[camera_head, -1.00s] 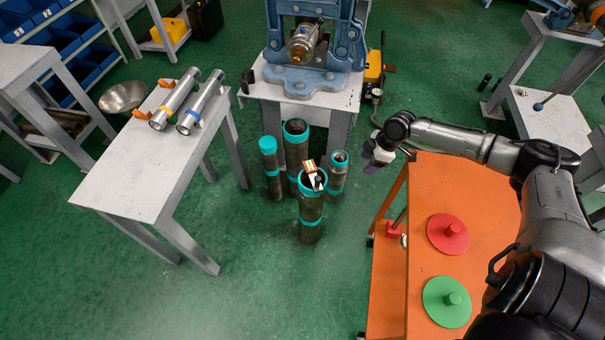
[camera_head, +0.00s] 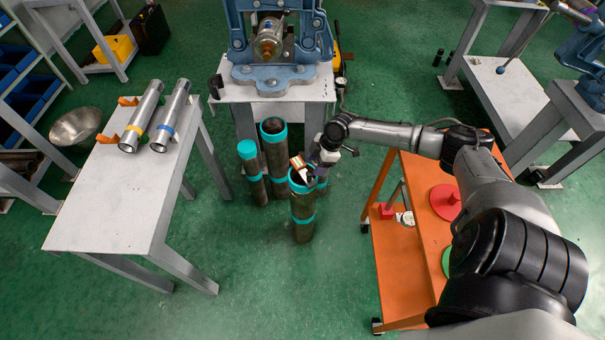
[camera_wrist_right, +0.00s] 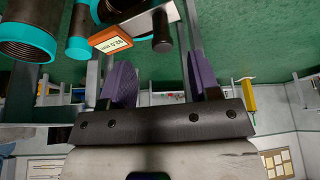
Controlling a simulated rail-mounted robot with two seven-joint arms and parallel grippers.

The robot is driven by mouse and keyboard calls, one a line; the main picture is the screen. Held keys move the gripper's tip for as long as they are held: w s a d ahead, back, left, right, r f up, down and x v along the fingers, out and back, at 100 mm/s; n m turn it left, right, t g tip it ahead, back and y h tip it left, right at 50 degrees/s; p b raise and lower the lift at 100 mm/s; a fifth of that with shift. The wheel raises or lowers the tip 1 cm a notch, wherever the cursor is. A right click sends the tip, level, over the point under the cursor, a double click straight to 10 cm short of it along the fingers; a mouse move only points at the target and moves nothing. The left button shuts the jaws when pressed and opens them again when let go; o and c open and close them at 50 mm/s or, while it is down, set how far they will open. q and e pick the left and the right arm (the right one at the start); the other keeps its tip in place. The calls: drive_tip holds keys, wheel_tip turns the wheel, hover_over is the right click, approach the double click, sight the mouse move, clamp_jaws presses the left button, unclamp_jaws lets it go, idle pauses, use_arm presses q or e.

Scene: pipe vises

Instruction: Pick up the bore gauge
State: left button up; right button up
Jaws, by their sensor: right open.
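The bore gauge (camera_head: 298,164), with an orange-and-white body, sits at the mouth of the front dark pipe (camera_head: 303,215) with teal bands. In the right wrist view the gauge (camera_wrist_right: 111,42) shows its orange housing with a small display, beside a black knob on a light bar. My right gripper (camera_head: 318,168) is just right of the gauge at the pipe's top. In the wrist view the right gripper (camera_wrist_right: 162,80) has its purple-padded fingers apart with nothing between them. The gauge's lower part is hidden. My left gripper is out of view.
Other teal-banded pipes (camera_head: 252,172) stand close behind and left of the front pipe. An orange cart (camera_head: 400,255) with red and green discs is to the right. A grey table (camera_head: 100,205) with two metal tubes is at left. Behind stands a blue vise (camera_head: 270,75).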

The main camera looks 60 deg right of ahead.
sight(309, 173)
drive_tip(key=shift+a+f, duration=0.15)
drive_tip(key=shift+f, duration=0.3)
drive_tip(key=b+x, duration=0.1)
drive_tip(key=x, duration=0.1)
drive_tip(key=b+x, duration=0.1)
drive_tip(key=x, duration=0.2)
drive_tip(key=shift+w+a+r+b, duration=0.15)
drive_tip(key=shift+a+r+b, duration=0.05)
drive_tip(key=shift+a+b, duration=0.1)
drive_tip(key=shift+d, duration=0.1)
drive_tip(key=c, duration=0.3)
clamp_jaws()
drive_tip(key=shift+r, duration=0.1)
